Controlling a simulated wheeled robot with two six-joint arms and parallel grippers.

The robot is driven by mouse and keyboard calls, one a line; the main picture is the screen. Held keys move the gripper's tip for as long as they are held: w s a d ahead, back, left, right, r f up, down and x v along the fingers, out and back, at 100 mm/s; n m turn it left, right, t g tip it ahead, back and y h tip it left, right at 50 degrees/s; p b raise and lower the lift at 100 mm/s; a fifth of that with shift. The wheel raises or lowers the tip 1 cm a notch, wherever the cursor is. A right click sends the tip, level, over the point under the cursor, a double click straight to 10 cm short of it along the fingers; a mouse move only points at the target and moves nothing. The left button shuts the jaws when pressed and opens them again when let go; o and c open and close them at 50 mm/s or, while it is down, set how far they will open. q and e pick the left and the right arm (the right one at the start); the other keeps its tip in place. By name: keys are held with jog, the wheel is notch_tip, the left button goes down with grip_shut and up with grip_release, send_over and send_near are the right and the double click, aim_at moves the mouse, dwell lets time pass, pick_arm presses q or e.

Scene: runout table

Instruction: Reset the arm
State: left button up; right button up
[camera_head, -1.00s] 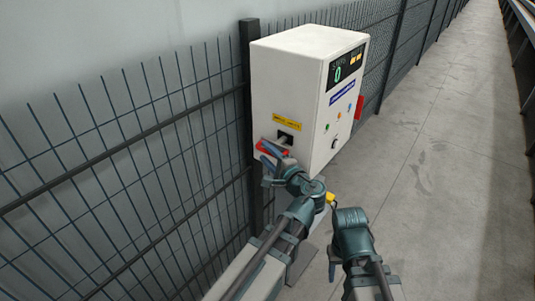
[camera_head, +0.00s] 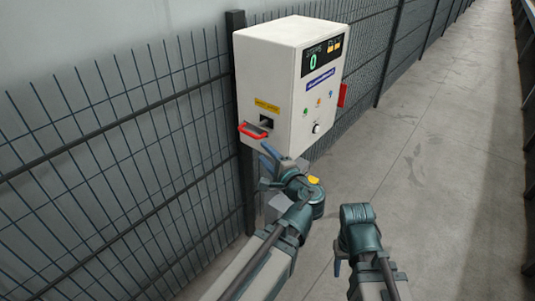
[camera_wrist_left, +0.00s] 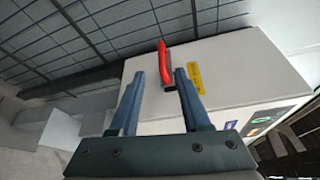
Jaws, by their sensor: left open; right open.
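My left gripper (camera_head: 270,158) is open and empty, just below and in front of the red handle (camera_head: 252,131) on the left side of the white control box (camera_head: 270,77). In the left wrist view, the two blue fingers of my left gripper (camera_wrist_left: 158,95) stand apart. The red handle (camera_wrist_left: 163,62) shows beyond them, apart from both fingertips, with the box (camera_wrist_left: 225,68) behind. My right arm's wrist (camera_head: 357,225) is at the lower middle of the head view. Its gripper fingers are mostly hidden; a blue finger part (camera_head: 337,266) shows at its left.
A dark wire fence (camera_head: 120,130) runs along the left behind the box, with a dark post (camera_head: 240,60) beside it. A red part (camera_head: 342,95) sits on the box's right side. The concrete floor (camera_head: 430,200) to the right is clear.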

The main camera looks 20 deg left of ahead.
pick_arm(q)
jog(key=s+d+f+n+g+h+p, duration=0.2)
jog(key=s+f+g+h, duration=0.1)
jog(key=f, duration=0.2)
jog(key=s+d+f+n+g+h+p, duration=0.1)
jog(key=s+d+f+n+g+h, duration=0.15)
jog(key=f, duration=0.25)
jog(key=s+d+f+n+g+h+p, duration=0.1)
jog(key=s+d+f+g+h, duration=0.1)
jog(key=s+d, duration=0.3)
jog(key=s+d+f+n+g+h+p, duration=0.1)
jog(key=s+d+f+g+h, duration=0.2)
jog(key=d, duration=0.4)
jog(key=s+g+h, duration=0.1)
jog(key=s, duration=0.1)
jog(key=shift+s+d, duration=0.35)
jog(key=shift+d, duration=0.05)
